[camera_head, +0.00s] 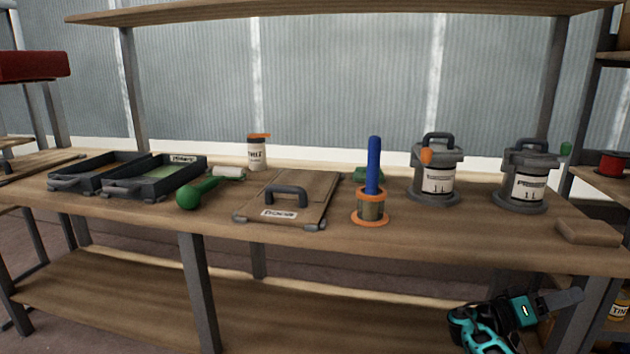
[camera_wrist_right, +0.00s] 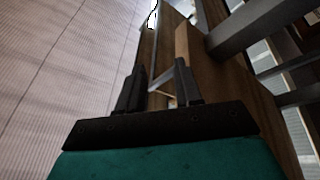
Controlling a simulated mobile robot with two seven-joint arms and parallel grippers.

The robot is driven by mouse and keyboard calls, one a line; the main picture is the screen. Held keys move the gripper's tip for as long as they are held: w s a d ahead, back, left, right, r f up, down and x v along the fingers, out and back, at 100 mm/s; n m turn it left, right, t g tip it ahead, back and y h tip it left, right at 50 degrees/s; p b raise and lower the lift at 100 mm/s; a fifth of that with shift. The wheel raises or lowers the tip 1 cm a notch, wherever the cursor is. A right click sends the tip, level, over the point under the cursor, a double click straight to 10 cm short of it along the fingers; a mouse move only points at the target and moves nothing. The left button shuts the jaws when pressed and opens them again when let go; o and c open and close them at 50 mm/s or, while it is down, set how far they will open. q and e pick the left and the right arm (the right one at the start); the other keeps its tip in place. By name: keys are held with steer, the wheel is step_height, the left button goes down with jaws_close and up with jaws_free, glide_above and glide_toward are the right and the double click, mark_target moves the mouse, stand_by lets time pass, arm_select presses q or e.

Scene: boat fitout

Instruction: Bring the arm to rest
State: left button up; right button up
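My right gripper (camera_head: 570,299) is low at the right of the head view, in front of the workbench (camera_head: 440,238) and below its top's front edge. The teal wrist sits just left of its dark fingers. In the right wrist view the two fingers of the gripper (camera_wrist_right: 159,85) stand apart with nothing held between them. Wooden boards and grey posts show beyond them. My left arm and gripper do not show in either view.
The bench holds dark trays (camera_head: 150,185), a green tool (camera_head: 196,190), a handled board (camera_head: 290,195), a blue rod in an orange-rimmed cup (camera_head: 370,210), two grey canisters (camera_head: 437,180) and a wooden block (camera_head: 588,232). A grey post (camera_head: 583,305) stands near the right gripper.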

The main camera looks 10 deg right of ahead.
steer(key=w+a+f+n+t+y, duration=0.1)
steer(key=w+f+n+t+y, duration=0.35)
steer(key=f, duration=0.35)
steer(key=w+a+f+n+t+y, duration=0.1)
steer(key=w+f+n+t+y, duration=0.35)
steer(key=f, duration=0.35)
steer(key=w+a+f+n+t+y, duration=0.3)
steer(key=w+a+t+y, duration=0.2)
steer(key=w+a+y, duration=0.5)
steer(key=s+a+f+n+t+y, duration=0.1)
steer(key=s+a+f+n+y, duration=0.2)
steer(key=s+a, duration=1.75)
steer(key=s+a+r+m+t+y, duration=0.1)
steer(key=s+a+r+y, duration=0.1)
steer(key=s+a+r, duration=0.6)
arm_select(q)
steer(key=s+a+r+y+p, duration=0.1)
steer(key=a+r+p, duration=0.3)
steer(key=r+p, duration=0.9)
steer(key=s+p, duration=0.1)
steer(key=p, duration=0.5)
arm_select(e)
steer(key=s+d+r, duration=0.2)
steer(key=s+r, duration=0.2)
steer(key=r, duration=0.8)
steer(key=shift+h, duration=0.4)
